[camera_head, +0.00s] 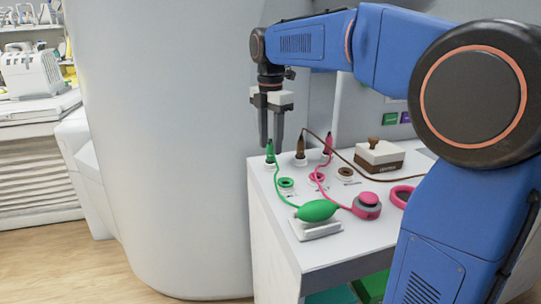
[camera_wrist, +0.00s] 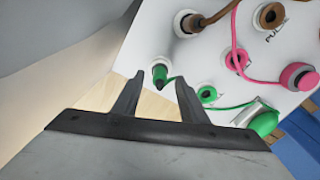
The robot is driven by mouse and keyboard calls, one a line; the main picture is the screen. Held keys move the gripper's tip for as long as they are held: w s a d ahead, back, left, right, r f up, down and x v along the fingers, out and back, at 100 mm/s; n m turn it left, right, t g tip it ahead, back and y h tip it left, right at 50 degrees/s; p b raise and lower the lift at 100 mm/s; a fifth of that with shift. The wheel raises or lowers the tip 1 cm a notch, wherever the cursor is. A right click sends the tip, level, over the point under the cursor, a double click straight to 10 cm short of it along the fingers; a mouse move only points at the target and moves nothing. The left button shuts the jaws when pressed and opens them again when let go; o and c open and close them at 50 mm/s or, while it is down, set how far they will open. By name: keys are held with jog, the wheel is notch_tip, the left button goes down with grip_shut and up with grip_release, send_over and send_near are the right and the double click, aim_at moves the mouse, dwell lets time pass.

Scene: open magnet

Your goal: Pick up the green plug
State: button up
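The green plug (camera_head: 270,150) stands upright in a white socket at the far left corner of the white cabinet top. A green cord runs from it to a green bulb (camera_head: 317,210). In the wrist view the green plug (camera_wrist: 160,75) lies beyond and between the two finger tips. My gripper (camera_head: 271,143) points down directly over the plug, its fingers apart. In the wrist view my gripper (camera_wrist: 160,82) is open with nothing held. Whether the fingers reach down around the plug top or stop just above it, I cannot tell.
A brown plug (camera_head: 301,147) and a pink plug (camera_head: 328,142) stand close to the right of the green one. A green ring (camera_head: 286,183), a pink button device (camera_head: 367,204) and a brown-white box (camera_head: 379,155) share the cabinet top (camera_head: 345,245). A large white curved housing (camera_head: 165,130) stands at the left.

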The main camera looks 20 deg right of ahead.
jog(key=shift+f, duration=1)
grip_shut()
